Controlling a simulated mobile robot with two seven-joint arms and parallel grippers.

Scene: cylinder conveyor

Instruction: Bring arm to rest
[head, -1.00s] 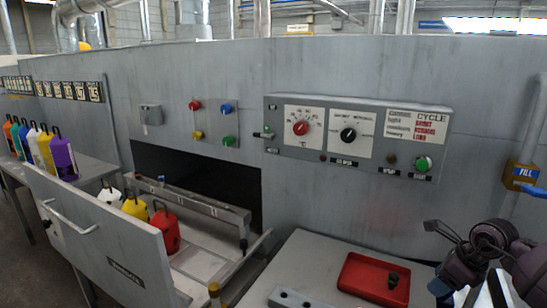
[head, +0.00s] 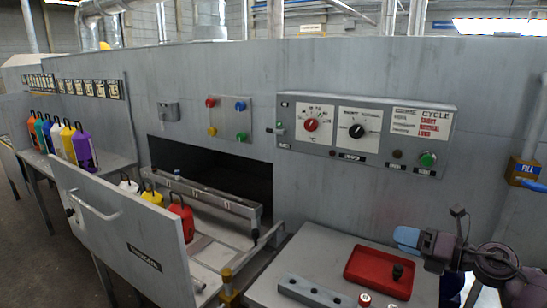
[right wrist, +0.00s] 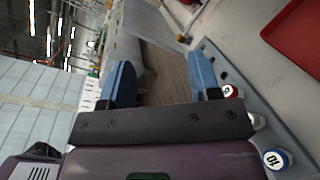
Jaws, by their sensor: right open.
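My right arm comes in from the lower right of the head view. Its right gripper (head: 408,238) has blue fingertips and points left, just above and beside the right end of the red tray. In the right wrist view the right gripper (right wrist: 162,78) has its two blue fingers wide apart with nothing between them. My left gripper and left arm are not in view.
A grey holed block (head: 310,292) is in front. White, yellow and red bottles (head: 181,222) stand behind the open hatch door (head: 130,240). A control panel (head: 365,130) is on the wall.

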